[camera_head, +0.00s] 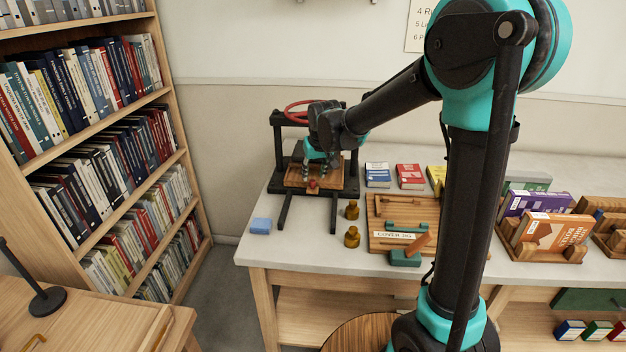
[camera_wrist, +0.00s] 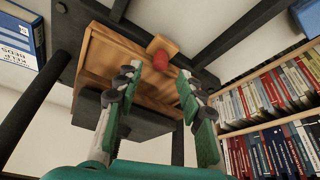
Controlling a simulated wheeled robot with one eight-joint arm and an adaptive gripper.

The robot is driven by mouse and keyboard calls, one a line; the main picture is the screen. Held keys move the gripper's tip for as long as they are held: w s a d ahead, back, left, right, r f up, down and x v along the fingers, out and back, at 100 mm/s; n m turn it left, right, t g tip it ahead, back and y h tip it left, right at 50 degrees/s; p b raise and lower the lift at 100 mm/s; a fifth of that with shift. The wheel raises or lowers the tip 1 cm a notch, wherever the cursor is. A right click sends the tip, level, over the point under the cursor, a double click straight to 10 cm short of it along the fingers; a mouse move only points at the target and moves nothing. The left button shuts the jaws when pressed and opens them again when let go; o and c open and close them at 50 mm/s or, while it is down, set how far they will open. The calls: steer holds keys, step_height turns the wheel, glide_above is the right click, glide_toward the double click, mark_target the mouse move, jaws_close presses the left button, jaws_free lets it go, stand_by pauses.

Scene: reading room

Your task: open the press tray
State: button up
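The book press (camera_head: 279,157) is a black frame with a red handwheel (camera_head: 299,112), standing on the left end of the worktable. Its wooden press tray (camera_head: 296,181) lies low between the black rails and has a red-tipped front knob (camera_head: 313,186). In the wrist view, the tray (camera_wrist: 97,64) and its red knob (camera_wrist: 160,61) are just beyond my fingertips. My gripper (camera_head: 320,170) is over the tray front. In the wrist view, my gripper (camera_wrist: 158,80) has its fingers apart, with nothing visible between them; the knob appears beyond the gap. Contact cannot be told.
A tall bookshelf (camera_head: 112,215) is on the left. Bare tabletop (camera_head: 310,245) lies in front.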

mark_target(313, 181)
steer(key=shift+x, duration=1.9)
jaws_close()
steer(key=shift+s, duration=0.1)
